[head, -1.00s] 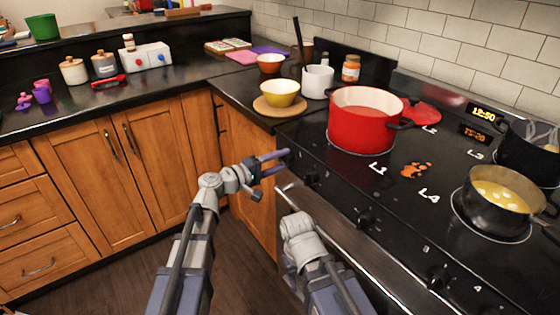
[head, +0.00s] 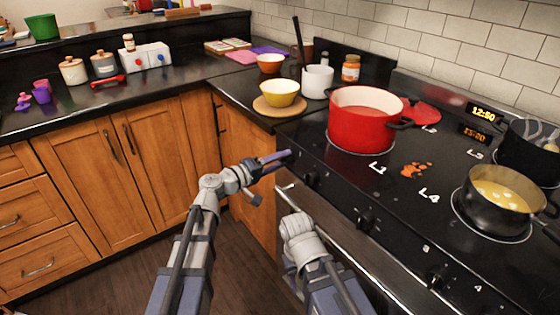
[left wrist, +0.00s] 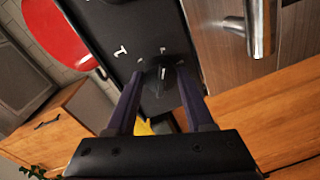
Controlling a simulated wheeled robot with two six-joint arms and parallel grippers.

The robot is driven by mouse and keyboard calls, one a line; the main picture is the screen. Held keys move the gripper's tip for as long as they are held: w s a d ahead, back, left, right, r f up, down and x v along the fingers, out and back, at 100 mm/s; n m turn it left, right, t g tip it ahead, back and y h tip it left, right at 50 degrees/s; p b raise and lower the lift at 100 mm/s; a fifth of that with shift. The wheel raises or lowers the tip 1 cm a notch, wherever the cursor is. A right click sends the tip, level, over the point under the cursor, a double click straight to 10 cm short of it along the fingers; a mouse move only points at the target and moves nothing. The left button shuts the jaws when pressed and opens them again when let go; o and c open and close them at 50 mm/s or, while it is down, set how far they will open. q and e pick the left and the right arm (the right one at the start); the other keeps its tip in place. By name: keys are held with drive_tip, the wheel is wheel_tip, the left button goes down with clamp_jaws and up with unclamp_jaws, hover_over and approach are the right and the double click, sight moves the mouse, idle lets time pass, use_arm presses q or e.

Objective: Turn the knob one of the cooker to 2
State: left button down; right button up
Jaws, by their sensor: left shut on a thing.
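Knob one (left wrist: 161,78) is a black dial on the cooker's black front panel, near a white "1" in the left wrist view. My left gripper (left wrist: 163,90) has its two dark fingers on either side of the knob, shut on it. The fingers overlap there, seen nearly edge-on. The number the knob points at cannot be read. My right gripper is not in view; only part of that arm shows.
Other knobs (head: 365,220) run along the panel to the right. A red pot (head: 362,122) and a pan of yellow food (head: 502,192) stand on the cooktop. An oven handle (left wrist: 258,25) is close to the gripper. A yellow bowl (head: 279,92) stands on the counter.

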use_arm(q)
drive_tip(key=shift+c, duration=1.4)
unclamp_jaws()
drive_tip(key=v, duration=0.7)
drive_tip(key=shift+s+a, duration=0.25)
drive_tip(key=shift+a, duration=0.05)
